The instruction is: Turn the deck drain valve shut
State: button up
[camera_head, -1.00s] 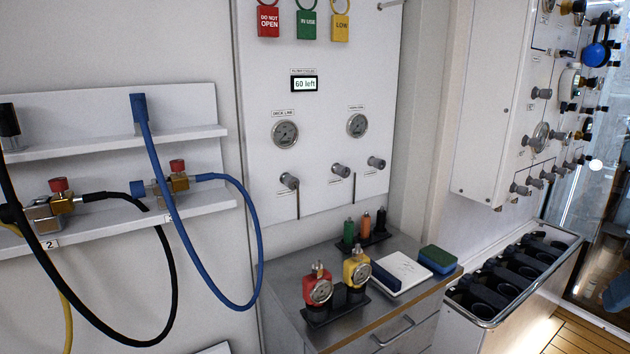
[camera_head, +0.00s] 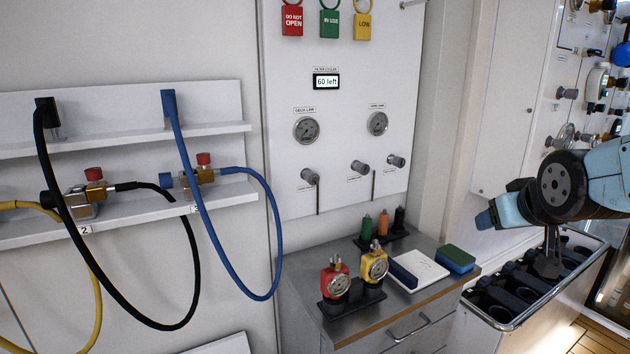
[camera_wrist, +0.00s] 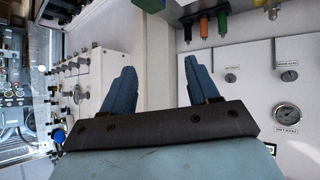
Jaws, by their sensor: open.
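The white wall panel (camera_head: 345,130) has two round gauges, a left one (camera_head: 306,130) and a right one (camera_head: 377,123). Below them are three grey knobs: left (camera_head: 310,176), middle (camera_head: 358,167) and right (camera_head: 396,161). The small labels are too blurred to tell which knob is the deck drain valve. That view shows a gauge (camera_wrist: 287,115) and two knobs on the panel, beyond the fingers.
A metal counter (camera_head: 345,326) below the panel carries red and yellow gauge units, bottles, a notepad and a sponge. A rack (camera_head: 480,312) stands right of it, under a white cabinet (camera_head: 510,110). Blue, black and yellow hoses hang from shelves (camera_head: 215,128) at left.

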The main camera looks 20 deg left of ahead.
jog(key=w+a+f+n+t+y, duration=0.1)
jog(key=w+a+n+y, duration=0.1)
jog(key=a, duration=0.6)
jog(key=w+a+f+n+t+y, duration=0.1)
jog(key=w+a+n+y, duration=0.15)
jog(key=a, duration=0.55)
jog(key=n+y, duration=0.1)
jog(key=y, duration=0.5)
send_near(314, 179)
jog(key=x, duration=0.9)
jog(key=c, duration=1)
jog(key=shift+a, duration=0.2)
jog(key=shift+d, duration=0.2)
jog(key=shift+c, duration=0.2)
